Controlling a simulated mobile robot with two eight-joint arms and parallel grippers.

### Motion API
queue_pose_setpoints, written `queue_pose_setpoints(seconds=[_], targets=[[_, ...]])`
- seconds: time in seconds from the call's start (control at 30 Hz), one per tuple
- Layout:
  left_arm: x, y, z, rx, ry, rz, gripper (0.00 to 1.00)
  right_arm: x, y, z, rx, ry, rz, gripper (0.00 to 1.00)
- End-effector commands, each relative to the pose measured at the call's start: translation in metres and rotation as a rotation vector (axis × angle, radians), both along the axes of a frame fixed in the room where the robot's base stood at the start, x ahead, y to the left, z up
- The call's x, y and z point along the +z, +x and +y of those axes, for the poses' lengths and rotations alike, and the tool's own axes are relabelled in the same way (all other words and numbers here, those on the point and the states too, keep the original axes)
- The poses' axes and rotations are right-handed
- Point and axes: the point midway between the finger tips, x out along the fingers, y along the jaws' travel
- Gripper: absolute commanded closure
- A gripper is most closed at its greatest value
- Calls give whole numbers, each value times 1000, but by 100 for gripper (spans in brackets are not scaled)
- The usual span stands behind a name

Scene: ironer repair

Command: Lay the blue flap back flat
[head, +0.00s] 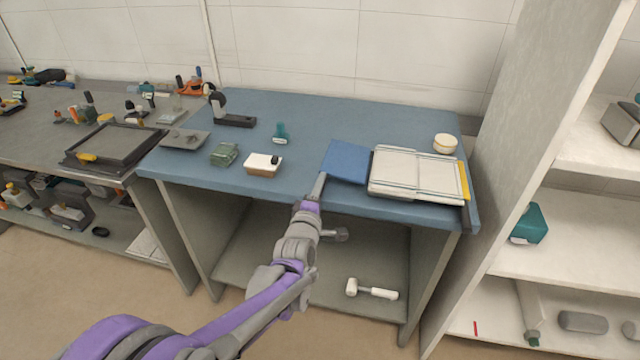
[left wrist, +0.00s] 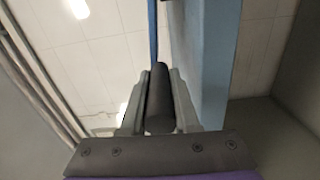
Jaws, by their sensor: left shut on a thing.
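The blue flap (head: 345,162) is at the front of the blue bench, along the left side of a pale panelled unit (head: 415,173) with a yellow strip on its right edge. My left gripper (head: 319,184) reaches the flap's front left corner from below. In the left wrist view its fingers (left wrist: 158,110) are shut on a dark rounded bar (left wrist: 160,98). A thin blue strip (left wrist: 153,30) above the bar looks like the flap seen edge-on, roughly parallel to the bench top and a little off it. How the bar joins the flap is hidden. My right gripper is out of view.
The blue bench top (head: 300,115) carries a white box (head: 263,165), a green block (head: 224,154), a teal item (head: 281,132) and a round yellow-and-white tub (head: 446,143). A white mallet (head: 371,290) lies on the shelf below. White shelving stands at right.

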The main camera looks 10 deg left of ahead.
Motion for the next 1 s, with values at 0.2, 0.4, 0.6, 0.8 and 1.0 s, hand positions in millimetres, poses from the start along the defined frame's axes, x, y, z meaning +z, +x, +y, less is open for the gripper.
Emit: queue_pose_setpoints(seconds=[0.2, 0.4, 0.6, 0.8, 1.0], targets=[[-2, 0, -1, -2, 3, 1, 100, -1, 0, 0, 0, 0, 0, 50], [-2, 0, -1, -2, 4, 1, 100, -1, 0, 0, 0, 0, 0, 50], [-2, 0, -1, -2, 4, 1, 45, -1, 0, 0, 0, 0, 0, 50], [-1, 0, -1, -1, 3, 1, 41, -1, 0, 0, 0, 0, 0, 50], [-1, -5, -1, -1, 3, 0, 41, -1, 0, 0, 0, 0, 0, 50]])
